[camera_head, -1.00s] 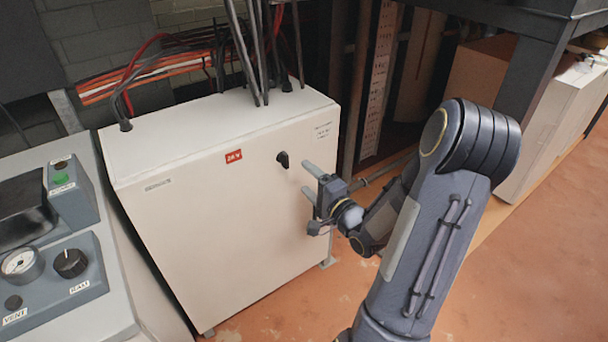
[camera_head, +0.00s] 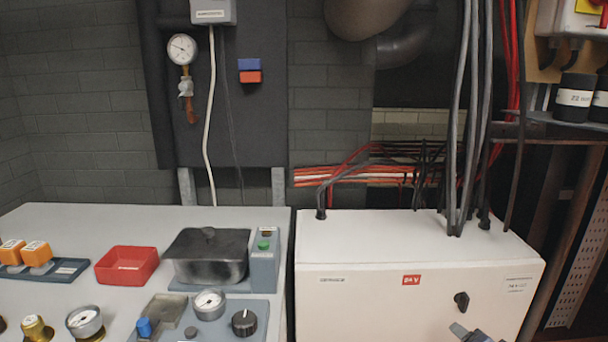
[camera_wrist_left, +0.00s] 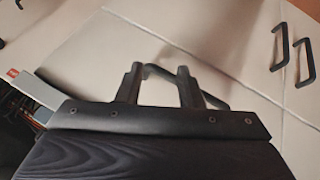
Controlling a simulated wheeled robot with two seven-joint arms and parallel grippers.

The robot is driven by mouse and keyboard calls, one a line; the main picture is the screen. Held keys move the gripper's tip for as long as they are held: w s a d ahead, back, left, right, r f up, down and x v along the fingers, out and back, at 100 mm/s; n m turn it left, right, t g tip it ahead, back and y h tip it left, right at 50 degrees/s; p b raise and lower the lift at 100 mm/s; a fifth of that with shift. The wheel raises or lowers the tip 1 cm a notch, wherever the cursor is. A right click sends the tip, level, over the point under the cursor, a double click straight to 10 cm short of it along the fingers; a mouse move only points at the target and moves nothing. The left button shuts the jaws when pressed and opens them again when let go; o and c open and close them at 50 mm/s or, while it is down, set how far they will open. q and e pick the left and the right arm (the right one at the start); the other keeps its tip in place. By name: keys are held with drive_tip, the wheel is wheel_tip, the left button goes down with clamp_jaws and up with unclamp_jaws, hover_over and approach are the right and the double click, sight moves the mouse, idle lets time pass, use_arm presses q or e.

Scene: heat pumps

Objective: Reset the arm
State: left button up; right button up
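A dark bar handle (camera_wrist_left: 215,101) on a pale panel shows behind the fingers.
A grey bench on the left holds a red tray (camera_head: 127,266), a dark lidded box (camera_head: 207,257), gauges and a control panel (camera_head: 200,318). Cables (camera_head: 468,120) rise from the cabinet top. More handles (camera_wrist_left: 280,46) show in the left wrist view.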

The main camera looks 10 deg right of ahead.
drive_tip(key=s+a+n+g+y, duration=0.6)
drive_tip(key=s+a+n, duration=0.4)
drive_tip(key=s+a, duration=0.65)
wheel_tip(320, 180, up, 20)
drive_tip(key=p, duration=1.9)
drive_tip(key=shift+d+r+n+p, duration=0.15)
drive_tip(key=shift+n+p, duration=0.15)
drive_tip(key=shift+p, duration=0.1)
drive_tip(key=shift+s, duration=0.1)
drive_tip(key=shift+c, duration=0.2)
